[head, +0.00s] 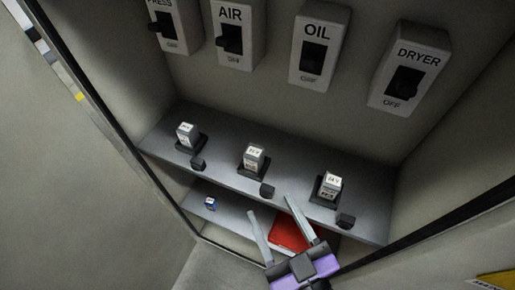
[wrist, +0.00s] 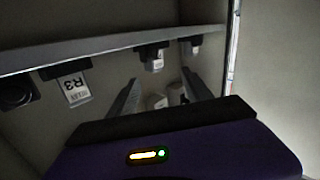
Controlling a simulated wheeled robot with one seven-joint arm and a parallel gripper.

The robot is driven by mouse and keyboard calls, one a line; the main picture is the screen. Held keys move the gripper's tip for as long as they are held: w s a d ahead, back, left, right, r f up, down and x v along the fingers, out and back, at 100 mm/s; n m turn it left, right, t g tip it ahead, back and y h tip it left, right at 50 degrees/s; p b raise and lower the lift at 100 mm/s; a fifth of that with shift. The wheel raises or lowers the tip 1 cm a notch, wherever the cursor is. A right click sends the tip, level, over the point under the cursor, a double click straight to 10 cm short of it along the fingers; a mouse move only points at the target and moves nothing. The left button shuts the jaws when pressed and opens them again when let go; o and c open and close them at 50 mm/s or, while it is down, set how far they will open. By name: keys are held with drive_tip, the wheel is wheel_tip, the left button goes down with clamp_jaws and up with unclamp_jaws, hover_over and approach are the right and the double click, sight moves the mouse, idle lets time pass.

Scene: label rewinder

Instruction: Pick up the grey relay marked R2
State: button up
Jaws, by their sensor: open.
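Three grey relays with white labels stand in dark sockets on the upper shelf in the head view. The middle one (head: 253,158) is likely R2, but its mark is too small to read. In the wrist view, which looks upside down, the relay marked R3 (wrist: 75,88) is at the left, and the middle relay (wrist: 154,60) shows beyond the fingers. My gripper (head: 271,207) is open and empty, in front of the shelf, nearer the viewer than the middle relay and apart from it. Its fingers also show in the wrist view (wrist: 160,77).
A red bin (head: 287,234) and small blue item (head: 210,203) are below. Switches (head: 315,45) line the back wall.

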drive_tip(key=w+a+r+m+g+h+p, duration=0.1)
drive_tip(key=w+a+r+h+p, duration=0.3)
drive_tip(key=w+a, duration=0.6)
drive_tip(key=m+g+h, duration=0.4)
drive_tip(key=m+h, duration=0.3)
drive_tip(key=m, duration=0.2)
approach(252, 155)
drive_tip(key=x, duration=0.4)
drive_tip(key=p+x, duration=0.2)
drive_tip(key=x, duration=0.5)
drive_tip(key=shift+w+f, duration=0.1)
drive_tip(key=shift+c, duration=0.5)
clamp_jaws()
